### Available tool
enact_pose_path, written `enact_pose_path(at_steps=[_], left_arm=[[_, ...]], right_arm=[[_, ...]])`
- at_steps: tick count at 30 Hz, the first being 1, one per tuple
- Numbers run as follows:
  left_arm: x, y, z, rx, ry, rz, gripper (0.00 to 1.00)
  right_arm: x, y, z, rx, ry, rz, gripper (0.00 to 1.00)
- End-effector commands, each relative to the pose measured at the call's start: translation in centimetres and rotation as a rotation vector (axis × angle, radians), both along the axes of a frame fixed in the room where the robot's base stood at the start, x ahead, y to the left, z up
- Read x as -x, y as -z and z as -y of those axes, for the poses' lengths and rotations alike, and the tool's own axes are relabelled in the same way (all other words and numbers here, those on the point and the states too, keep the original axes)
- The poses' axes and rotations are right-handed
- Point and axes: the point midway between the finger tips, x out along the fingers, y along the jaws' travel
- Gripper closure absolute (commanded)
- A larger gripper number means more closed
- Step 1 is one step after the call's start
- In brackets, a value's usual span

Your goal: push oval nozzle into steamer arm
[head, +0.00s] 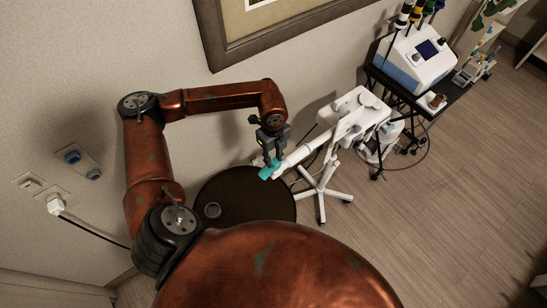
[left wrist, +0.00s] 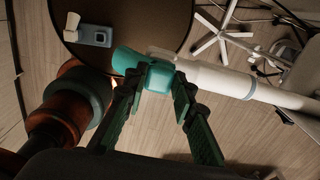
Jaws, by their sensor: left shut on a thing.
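The oval nozzle is teal and shows in the head view (head: 267,171) and the left wrist view (left wrist: 130,62). The steamer arm (head: 302,154) is a white tube coming from the white steamer (head: 352,112). It also shows in the left wrist view (left wrist: 220,80). My left gripper (head: 272,157) is shut on the nozzle at the free end of the steamer arm. In the left wrist view its two green fingers (left wrist: 157,92) stand either side of the nozzle. The nozzle's right end meets or overlaps the tube's end; how deep it sits is hidden. My right gripper is out of view.
A black cart (head: 418,92) carries a white and blue machine (head: 414,58). The wall is close behind my left arm; floor at right is clear.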

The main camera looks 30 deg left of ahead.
Motion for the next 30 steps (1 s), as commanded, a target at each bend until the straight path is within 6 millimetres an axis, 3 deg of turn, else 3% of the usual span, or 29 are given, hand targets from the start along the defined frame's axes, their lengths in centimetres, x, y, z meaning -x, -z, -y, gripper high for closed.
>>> enact_pose_path(at_steps=[12, 13, 21, 27, 30], left_arm=[[0.05, 0.03, 0.02, 0.001, 0.000, -0.001, 1.00], [0.05, 0.03, 0.02, 0.001, 0.000, -0.001, 0.76], [0.07, 0.03, 0.01, 0.000, 0.000, -0.002, 0.57], [0.06, 0.02, 0.01, 0.001, 0.000, -0.001, 0.56], [0.05, 0.03, 0.00, 0.001, 0.000, -0.001, 0.50]], right_arm=[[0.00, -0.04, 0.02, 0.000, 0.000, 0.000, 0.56], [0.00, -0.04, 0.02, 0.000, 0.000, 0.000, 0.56], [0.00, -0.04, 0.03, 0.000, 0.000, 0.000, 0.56], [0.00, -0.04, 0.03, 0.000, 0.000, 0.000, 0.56], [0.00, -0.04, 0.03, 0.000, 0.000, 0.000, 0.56]])
